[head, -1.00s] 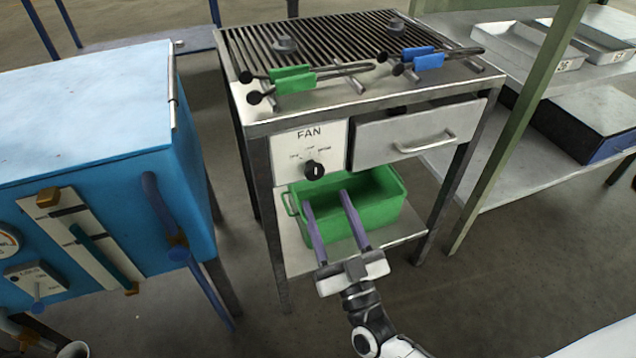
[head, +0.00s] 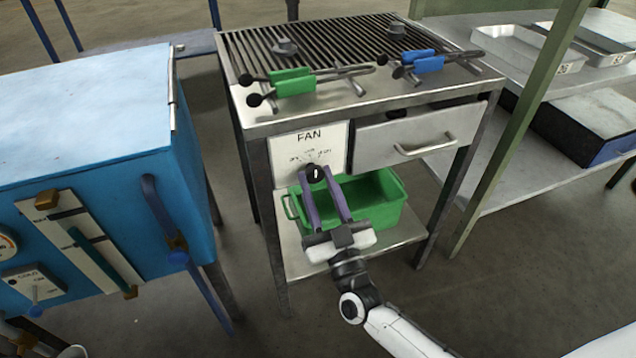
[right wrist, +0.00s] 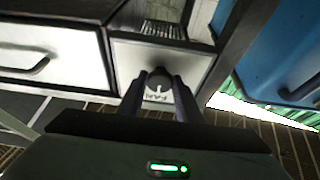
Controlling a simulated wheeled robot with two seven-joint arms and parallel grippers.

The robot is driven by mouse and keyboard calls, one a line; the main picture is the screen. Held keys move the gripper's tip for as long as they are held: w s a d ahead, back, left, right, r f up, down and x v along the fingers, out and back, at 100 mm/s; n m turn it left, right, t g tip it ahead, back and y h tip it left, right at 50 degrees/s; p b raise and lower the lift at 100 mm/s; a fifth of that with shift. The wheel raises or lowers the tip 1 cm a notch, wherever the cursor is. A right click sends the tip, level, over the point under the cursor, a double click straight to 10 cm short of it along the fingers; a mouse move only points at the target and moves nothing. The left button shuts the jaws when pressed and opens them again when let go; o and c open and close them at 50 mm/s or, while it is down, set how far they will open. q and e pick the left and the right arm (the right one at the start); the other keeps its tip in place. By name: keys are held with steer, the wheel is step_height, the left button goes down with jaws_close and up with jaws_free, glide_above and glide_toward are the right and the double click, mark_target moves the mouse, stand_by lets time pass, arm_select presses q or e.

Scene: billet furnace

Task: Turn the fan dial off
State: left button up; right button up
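The fan dial (head: 315,173) is a round black knob with a white pointer mark, on a white panel labelled FAN (head: 309,146) at the cart's front. The mark looks close to upright in the head view. My right gripper (head: 316,172) has its two purple fingers on either side of the dial, close against it. In the right wrist view, the dial (right wrist: 158,86) shows between the fingertips (right wrist: 159,78), with the panel upside down. My left gripper is not in view.
A green bin (head: 375,200) sits on the cart's lower shelf, just behind and right of my fingers. A drawer (head: 420,134) with a handle is right of the panel. Green tongs (head: 292,82) and blue tongs (head: 420,62) lie on top. A blue furnace (head: 90,120) stands left.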

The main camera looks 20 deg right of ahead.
arm_select(q)
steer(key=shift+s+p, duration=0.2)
steer(key=shift+p, duration=0.1)
arm_select(e)
steer(key=shift+n, duration=0.5)
steer(key=shift+d+r+n+y+p, duration=0.1)
steer(key=shift+n+y+p, duration=0.4)
steer(key=shift+n+y, duration=0.3)
steer(key=n+y+p, duration=0.1)
steer(key=n, duration=0.1)
steer(key=n+y+p, duration=0.1)
steer(key=n, duration=0.1)
steer(key=shift+d+n+g, duration=0.15)
steer(key=shift+n+g, duration=0.25)
steer(key=shift+n+g+y+p, duration=0.3)
steer(key=shift+n+y+p, duration=0.35)
steer(key=shift+n, duration=0.35)
steer(key=shift+d+n+g+y+p, duration=0.1)
steer(key=shift+n+g+y+p, duration=0.45)
steer(key=shift+n, duration=0.85)
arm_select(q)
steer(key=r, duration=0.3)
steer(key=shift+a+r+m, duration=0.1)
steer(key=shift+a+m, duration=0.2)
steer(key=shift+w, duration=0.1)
arm_select(e)
steer(key=shift+n, duration=0.4)
